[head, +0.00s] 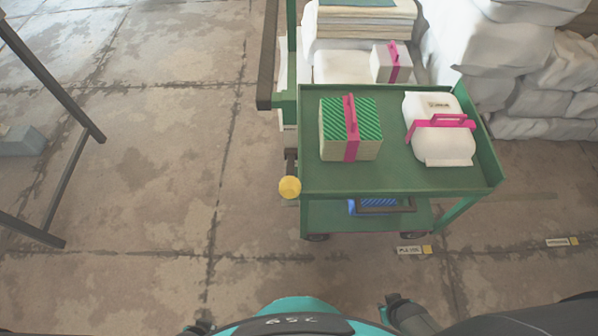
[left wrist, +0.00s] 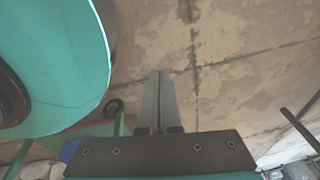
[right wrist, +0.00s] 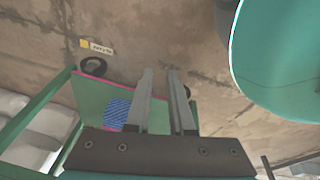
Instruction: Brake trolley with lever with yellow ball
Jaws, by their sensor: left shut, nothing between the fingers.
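The green trolley (head: 400,187) stands ahead, right of the middle in the head view. The lever's yellow ball (head: 290,187) is at the trolley's near left corner, beside the top shelf's edge; a dark bar shows just above it. My left gripper (left wrist: 160,75) is shut and empty, with bare floor beyond its fingertips. My right gripper (right wrist: 161,73) is open and empty, its fingers a small gap apart, with the trolley's lower shelf (right wrist: 92,98) beyond it. Both grippers are apart from the ball. I cannot make out either gripper's fingers in the head view.
A green-striped box (head: 334,143) and a white package (head: 440,147), both with pink handles, sit on the top shelf. A blue item (head: 375,205) lies below. White sacks (head: 500,60) are stacked behind. A dark frame (head: 60,195) stands at left, with clear floor between.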

